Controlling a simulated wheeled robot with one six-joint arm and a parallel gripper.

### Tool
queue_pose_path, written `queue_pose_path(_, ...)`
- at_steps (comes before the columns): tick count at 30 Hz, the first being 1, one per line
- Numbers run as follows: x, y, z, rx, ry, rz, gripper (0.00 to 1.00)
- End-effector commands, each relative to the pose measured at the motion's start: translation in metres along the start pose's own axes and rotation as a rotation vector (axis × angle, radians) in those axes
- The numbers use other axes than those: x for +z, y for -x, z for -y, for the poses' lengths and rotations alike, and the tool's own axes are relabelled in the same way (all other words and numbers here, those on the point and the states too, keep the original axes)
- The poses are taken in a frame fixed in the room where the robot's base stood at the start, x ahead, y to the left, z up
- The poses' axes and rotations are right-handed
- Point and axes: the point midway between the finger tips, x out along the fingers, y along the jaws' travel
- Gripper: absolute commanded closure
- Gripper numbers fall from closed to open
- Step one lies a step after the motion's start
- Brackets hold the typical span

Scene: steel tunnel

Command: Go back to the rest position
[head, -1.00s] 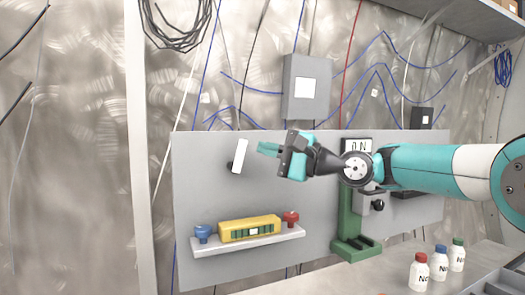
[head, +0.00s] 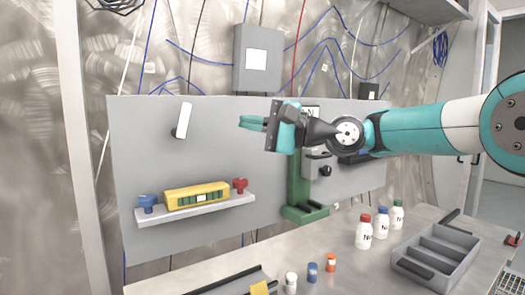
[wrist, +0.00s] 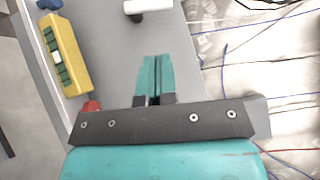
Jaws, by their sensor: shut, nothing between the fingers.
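My gripper (head: 252,123) is in front of the grey panel (head: 225,150), pointing left, with its teal fingers together and nothing between them. In the wrist view the two fingers (wrist: 154,78) lie side by side, closed. A white handle (head: 183,120) on the panel is left of the fingertips and apart from them. It also shows at the top of the wrist view (wrist: 147,6).
A yellow level (head: 197,196) lies on a shelf between a blue knob (head: 147,203) and a red knob (head: 240,185). A green stand (head: 300,190) is below my arm. White bottles (head: 364,232) and a grey tray (head: 437,252) stand on the bench at right.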

Motion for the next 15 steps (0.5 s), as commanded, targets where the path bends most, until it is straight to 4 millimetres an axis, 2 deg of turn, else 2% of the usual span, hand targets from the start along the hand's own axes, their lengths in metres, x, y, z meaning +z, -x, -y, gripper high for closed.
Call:
queue_pose_path(4, 0.022, 0.018, -0.012, 0.186, 0.175, -0.066, 1.0)
queue_pose_path(8, 0.052, 0.053, -0.043, 0.44, 0.366, -0.088, 1.0)
queue_pose_path(11, 0.082, 0.091, -0.072, 0.642, 0.49, -0.055, 1.0)
queue_pose_path(15, 0.133, 0.153, -0.115, 0.908, 0.622, 0.063, 1.0)
